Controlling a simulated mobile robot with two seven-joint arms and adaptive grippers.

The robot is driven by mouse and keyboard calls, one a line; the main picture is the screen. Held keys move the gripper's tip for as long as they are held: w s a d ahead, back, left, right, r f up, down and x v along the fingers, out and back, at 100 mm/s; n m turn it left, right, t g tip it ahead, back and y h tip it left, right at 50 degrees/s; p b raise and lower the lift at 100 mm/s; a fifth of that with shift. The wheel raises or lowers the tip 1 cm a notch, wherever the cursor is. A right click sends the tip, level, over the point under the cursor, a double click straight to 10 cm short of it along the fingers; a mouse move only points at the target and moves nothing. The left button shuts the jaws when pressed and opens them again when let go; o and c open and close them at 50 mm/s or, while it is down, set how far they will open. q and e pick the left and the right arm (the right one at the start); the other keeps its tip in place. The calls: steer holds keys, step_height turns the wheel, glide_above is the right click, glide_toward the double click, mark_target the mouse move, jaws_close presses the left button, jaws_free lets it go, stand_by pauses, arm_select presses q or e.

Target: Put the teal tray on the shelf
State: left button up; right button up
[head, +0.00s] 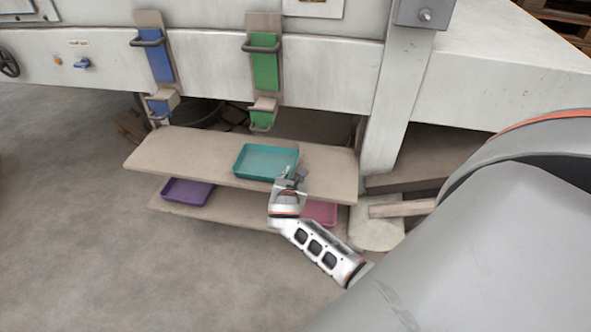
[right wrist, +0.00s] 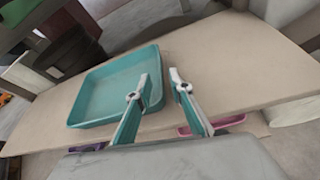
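The teal tray (head: 262,163) lies flat on the upper shelf (head: 190,150), right of its middle and near the front edge. It also shows in the right wrist view (right wrist: 100,95). My right gripper (head: 291,178) is at the tray's front right corner. In the right wrist view its fingers (right wrist: 160,85) are apart, one over the tray and the other outside its right side. The tray's rim shows in the gap, and I cannot tell whether a finger touches it. My left gripper is not in view.
A purple tray (head: 187,192) and a pink tray (head: 321,213) are on the lower shelf (head: 225,213). Blue (head: 160,62) and green (head: 265,68) panels with handles hang above on the machine. A machine leg (head: 398,100) stands at the right. The upper shelf's left part is bare.

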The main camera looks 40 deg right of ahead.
steer(key=p+v, duration=0.1)
steer(key=v, duration=0.7)
steer(key=s+a+f+m+y, duration=0.7)
steer(key=s+a+f+m, duration=0.25)
steer(key=s+a, duration=0.2)
steer(key=s+a+r+m+y, duration=0.1)
steer(key=s+a+m+y, duration=0.4)
steer(key=s+m, duration=0.6)
steer(key=shift+a+t, duration=0.4)
steer(key=shift+a, duration=0.85)
steer(key=shift+r+p, duration=0.2)
steer(key=shift+p, duration=0.15)
